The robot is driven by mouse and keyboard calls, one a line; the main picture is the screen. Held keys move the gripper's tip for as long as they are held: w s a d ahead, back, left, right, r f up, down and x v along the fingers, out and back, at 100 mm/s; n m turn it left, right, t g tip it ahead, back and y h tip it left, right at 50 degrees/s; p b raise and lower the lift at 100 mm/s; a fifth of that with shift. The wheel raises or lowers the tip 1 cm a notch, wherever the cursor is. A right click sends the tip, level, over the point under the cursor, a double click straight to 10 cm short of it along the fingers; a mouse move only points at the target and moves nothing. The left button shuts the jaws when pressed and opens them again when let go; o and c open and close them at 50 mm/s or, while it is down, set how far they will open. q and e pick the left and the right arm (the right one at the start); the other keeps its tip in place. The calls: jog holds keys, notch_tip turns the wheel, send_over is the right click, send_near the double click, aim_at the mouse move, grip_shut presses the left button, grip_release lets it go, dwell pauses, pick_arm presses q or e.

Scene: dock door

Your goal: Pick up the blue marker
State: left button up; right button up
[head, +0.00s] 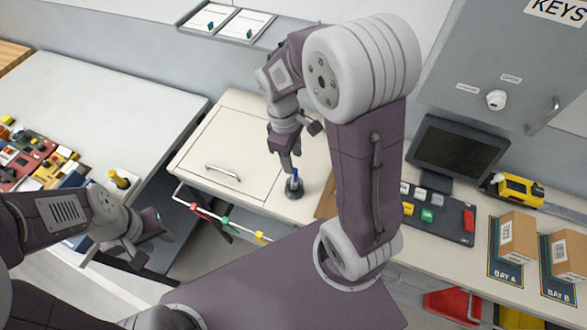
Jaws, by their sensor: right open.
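The blue marker (295,174) stands upright in a small dark round holder (294,190) on the cream counter. Only a short part of the marker shows, and its top is close to my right gripper's finger. My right gripper (301,148) is open just above and beside the marker, one finger pointing down close to it. I cannot tell whether they touch. My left gripper (153,250) is open and empty at the lower left, away from the marker, in front of the left table.
A cream drawer cabinet (222,150) is left of the marker. A rail with coloured tags (227,223) runs below its front edge. A monitor (455,155), yellow device (515,190) and boxes (515,238) stand to the right. A yellow-topped object (119,180) stands on the left table.

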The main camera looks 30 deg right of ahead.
aim_at(295, 169)
jog(key=shift+s+f, duration=0.25)
jog(key=shift+f, duration=0.4)
jog(key=shift+s+f, duration=0.2)
jog(key=shift+f, duration=0.4)
jog(key=shift+w+d+f, duration=0.15)
jog(key=shift+w+f, duration=0.05)
jog(key=shift+f, duration=0.25)
jog(key=f, duration=0.3)
jog(key=s+f+p, duration=0.1)
jog(key=f, duration=0.1)
grip_shut()
